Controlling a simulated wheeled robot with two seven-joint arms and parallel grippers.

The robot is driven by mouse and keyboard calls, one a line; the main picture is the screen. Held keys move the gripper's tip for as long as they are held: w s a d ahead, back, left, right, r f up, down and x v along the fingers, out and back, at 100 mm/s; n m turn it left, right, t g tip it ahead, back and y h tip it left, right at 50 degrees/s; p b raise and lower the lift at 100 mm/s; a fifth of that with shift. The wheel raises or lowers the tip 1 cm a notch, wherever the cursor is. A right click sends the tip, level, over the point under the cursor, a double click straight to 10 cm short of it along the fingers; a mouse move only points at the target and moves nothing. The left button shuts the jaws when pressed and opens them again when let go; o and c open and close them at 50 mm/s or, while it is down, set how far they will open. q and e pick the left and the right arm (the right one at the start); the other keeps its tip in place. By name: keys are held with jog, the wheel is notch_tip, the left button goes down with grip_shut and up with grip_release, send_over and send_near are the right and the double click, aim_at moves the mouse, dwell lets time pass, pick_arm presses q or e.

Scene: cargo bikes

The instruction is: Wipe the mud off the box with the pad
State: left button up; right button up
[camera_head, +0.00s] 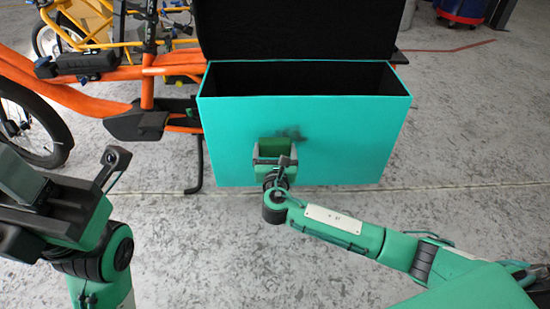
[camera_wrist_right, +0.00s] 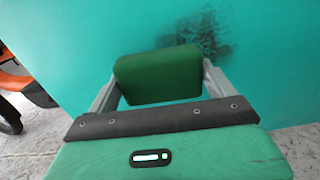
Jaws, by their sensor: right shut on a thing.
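The turquoise box (camera_head: 345,135) stands on the cargo bike, its black lid (camera_head: 300,28) raised and its inside dark. A dark smear of mud (camera_head: 292,134) is on the box's front face; it also shows in the right wrist view (camera_wrist_right: 205,38). My right gripper (camera_head: 273,153) is shut on the green pad (camera_wrist_right: 158,75), in front of that face. The pad is just left of and below the mud in the wrist view, overlapping its edge. I cannot tell whether it touches the box. My left gripper (camera_head: 60,195) is at the left, away from the box; its jaws are not clear.
The orange bike frame (camera_head: 85,98) and its black wheel (camera_head: 35,125) are left of the box. A dark stand leg (camera_head: 198,165) reaches the floor beside it. A yellow bike (camera_head: 90,22) is behind. The grey floor (camera_head: 460,130) right of the box is clear.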

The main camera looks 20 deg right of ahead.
jog(key=shift+x, duration=1.05)
dwell(0.6)
jog(key=shift+d, duration=0.1)
